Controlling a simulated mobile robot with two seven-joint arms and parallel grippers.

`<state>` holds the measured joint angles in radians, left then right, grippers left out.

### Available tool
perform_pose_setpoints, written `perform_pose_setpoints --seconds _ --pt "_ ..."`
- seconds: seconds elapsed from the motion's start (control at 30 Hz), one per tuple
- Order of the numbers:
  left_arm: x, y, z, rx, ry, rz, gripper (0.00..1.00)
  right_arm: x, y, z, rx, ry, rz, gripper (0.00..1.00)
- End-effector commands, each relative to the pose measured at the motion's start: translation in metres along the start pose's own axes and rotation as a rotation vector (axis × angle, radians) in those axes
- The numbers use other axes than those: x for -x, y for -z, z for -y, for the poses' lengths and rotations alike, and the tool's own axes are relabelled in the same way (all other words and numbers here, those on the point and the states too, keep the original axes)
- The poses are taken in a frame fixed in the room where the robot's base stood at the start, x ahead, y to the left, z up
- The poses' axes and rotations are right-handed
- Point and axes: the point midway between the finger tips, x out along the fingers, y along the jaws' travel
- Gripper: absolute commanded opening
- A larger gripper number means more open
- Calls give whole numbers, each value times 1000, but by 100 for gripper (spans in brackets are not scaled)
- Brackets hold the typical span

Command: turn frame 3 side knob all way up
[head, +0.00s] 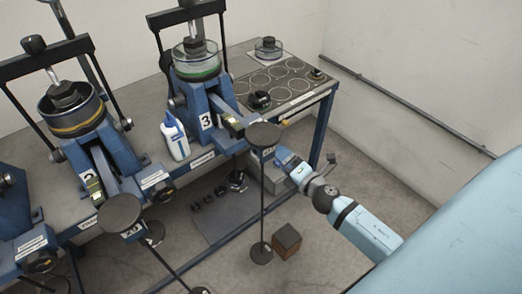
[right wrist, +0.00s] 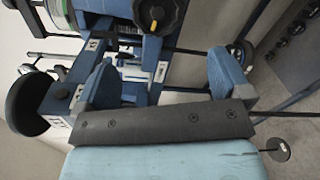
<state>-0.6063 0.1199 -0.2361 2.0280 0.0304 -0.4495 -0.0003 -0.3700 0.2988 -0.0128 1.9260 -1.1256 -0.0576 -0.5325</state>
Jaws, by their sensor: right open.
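Frame 3 (head: 206,120) is a blue lever press with a white "3" label, standing on the grey bench in the head view. A black round knob (head: 260,100), which looks like its side knob, is at the frame's right. In the right wrist view a black knob (right wrist: 160,12) with a yellow mark lies beyond the fingertips, at the top edge. My right gripper (head: 283,155) is in front of the bench edge, below and right of the knob. Its two blue fingers are apart and empty in the right wrist view (right wrist: 160,62). My left gripper is not seen.
A black round disc (head: 264,135) on a thin floor stand is close beside my right gripper; it also shows in the wrist view (right wrist: 35,102). A white bottle (head: 175,138) stands left of frame 3. A brown box (head: 287,241) is on the floor. Floor at right is clear.

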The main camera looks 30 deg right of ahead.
Motion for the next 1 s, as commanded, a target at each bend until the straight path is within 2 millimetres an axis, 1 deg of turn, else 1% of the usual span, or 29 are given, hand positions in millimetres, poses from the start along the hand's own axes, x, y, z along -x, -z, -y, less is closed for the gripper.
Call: perform_pose_setpoints --seconds 0.03,0.1,0.2,0.37,0.53,0.93,0.97,1.0 --pt "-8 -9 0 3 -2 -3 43 -6 -4 9 93 -19 1 96" --pt "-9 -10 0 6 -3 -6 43 -12 -10 8 193 -36 1 96" --pt "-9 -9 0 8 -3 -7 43 -17 -15 6 262 -48 1 96" --pt "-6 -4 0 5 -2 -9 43 -31 -17 2 272 -49 2 96" --pt "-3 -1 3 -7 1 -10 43 -56 -16 1 268 -49 2 96" --pt "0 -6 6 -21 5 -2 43 -116 -16 -1 267 -49 3 96" --pt "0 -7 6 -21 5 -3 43 -113 -15 1 267 -47 2 89" --pt "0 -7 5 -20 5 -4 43 -112 -15 1 267 -47 2 80"
